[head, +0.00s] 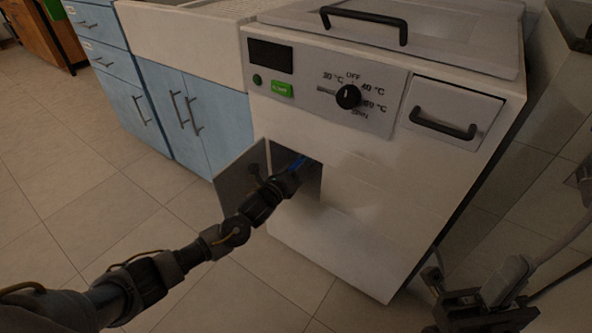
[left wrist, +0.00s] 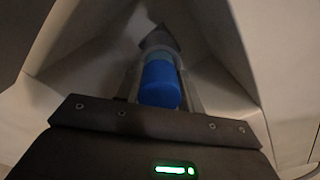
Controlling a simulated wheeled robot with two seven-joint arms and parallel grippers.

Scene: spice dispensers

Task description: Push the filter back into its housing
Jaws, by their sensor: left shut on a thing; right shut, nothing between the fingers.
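The filter points into the recess. How deep its far end sits is too dark to tell. My right gripper (head: 463,312) is shut and empty at the lower right, away from the machine.
The white washing machine (head: 370,220) has a knob, a drawer handle and a lid handle. A small flap (head: 243,175) stands open left of the opening. Blue cabinets (head: 190,110) stand to the left. The tiled floor in front is clear.

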